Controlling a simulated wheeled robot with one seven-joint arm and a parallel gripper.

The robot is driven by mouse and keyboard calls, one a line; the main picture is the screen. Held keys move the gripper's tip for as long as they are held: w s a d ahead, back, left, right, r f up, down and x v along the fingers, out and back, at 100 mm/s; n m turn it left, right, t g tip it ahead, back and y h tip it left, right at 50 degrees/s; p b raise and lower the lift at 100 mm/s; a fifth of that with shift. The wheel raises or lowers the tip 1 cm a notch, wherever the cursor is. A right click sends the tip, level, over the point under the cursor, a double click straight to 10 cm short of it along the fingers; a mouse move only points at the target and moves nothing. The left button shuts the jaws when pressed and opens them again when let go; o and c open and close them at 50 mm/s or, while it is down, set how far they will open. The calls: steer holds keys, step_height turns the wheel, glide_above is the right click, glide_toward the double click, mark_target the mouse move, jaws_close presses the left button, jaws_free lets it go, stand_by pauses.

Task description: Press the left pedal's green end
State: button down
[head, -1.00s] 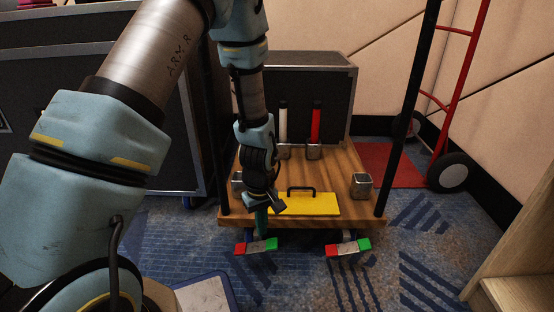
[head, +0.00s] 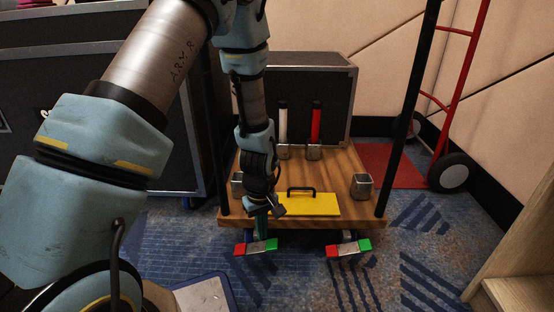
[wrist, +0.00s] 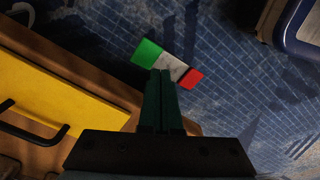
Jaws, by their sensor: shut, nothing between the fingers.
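The left pedal (head: 256,247) sits low at the front of the wooden cart, with a red end (head: 240,249) on the left, a pale middle and a green end (head: 271,244) on the right. My gripper (head: 261,234) is shut and empty, its green fingers pointing down just above or behind the pedal in the head view. In the wrist view, the fingertips (wrist: 163,72) overlap the pedal's pale middle (wrist: 172,66), with the green end (wrist: 147,52) to their upper left and the red end (wrist: 191,79) to the right. I cannot tell whether they touch.
The right pedal (head: 348,248) has the same red and green ends. The cart deck (head: 330,170) carries a yellow plate (head: 310,207) with a black handle and metal blocks. A black cart post (head: 402,110) stands at right. Carpet (head: 300,285) in front is clear.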

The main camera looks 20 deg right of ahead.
steer(key=shift+f+b, duration=0.7)
steer(key=shift+f, duration=0.95)
stand_by(0.7)
steer(key=shift+r, duration=0.1)
step_height(320, 180, up, 7)
steer(key=p, duration=0.7)
stand_by(0.4)
step_height(320, 180, up, 10)
steer(key=p, duration=0.4)
glide_above(262, 245)
steer(key=w+a, duration=0.4)
steer(key=a, duration=0.1)
steer(key=w+a+r+p, duration=0.1)
steer(key=a+r+p, duration=0.1)
steer(key=a+r, duration=0.65)
steer(key=s+a+r+m+t+p, duration=0.1)
steer(key=s+a+r+p, duration=0.15)
steer(key=a+r, duration=0.45)
steer(key=s+a+r+m+t+p, duration=0.1)
steer(key=a+r+p, duration=0.3)
steer(key=r, duration=0.5)
step_height(262, 245, up, 38)
steer(key=p, duration=3.6)
steer(key=shift+s+a+p, duration=0.2)
steer(key=shift+a+p, duration=0.15)
